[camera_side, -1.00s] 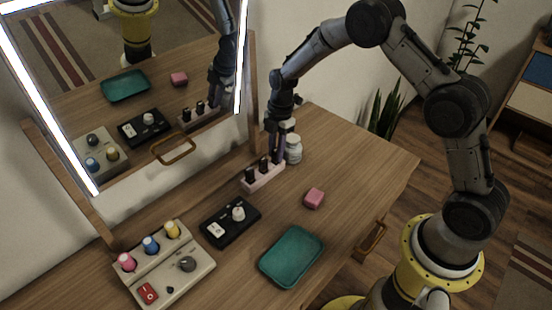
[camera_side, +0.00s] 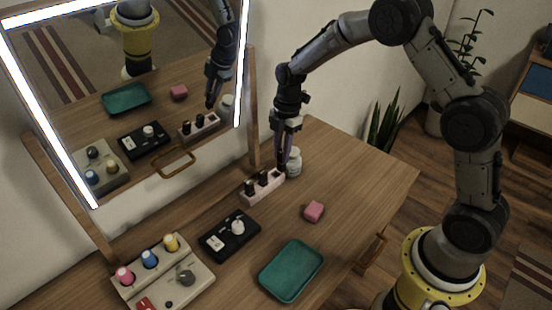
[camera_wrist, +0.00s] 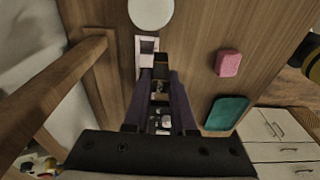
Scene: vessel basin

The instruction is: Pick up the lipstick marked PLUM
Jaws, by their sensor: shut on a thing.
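A pale pink rack (camera_side: 262,188) stands on the wooden table, with two dark lipsticks, one at the near end (camera_side: 250,187) and one in the middle (camera_side: 263,177). My gripper (camera_side: 282,168) is over the rack's far end, pointing down and shut on a dark lipstick. In the wrist view, this black lipstick (camera_wrist: 161,66) sits between the fingers of my gripper (camera_wrist: 160,75), beside a pale stretch of the rack (camera_wrist: 147,45). The mirror suggests it is raised above the rack. No PLUM marking is readable in either view, and the fingers partly hide the held lipstick.
A white jar (camera_side: 294,162) stands close behind the rack. A black panel (camera_side: 229,236), a beige control box (camera_side: 163,278), a pink block (camera_side: 314,211) and a teal tray (camera_side: 291,271) lie nearer. The mirror (camera_side: 130,90) rises at left.

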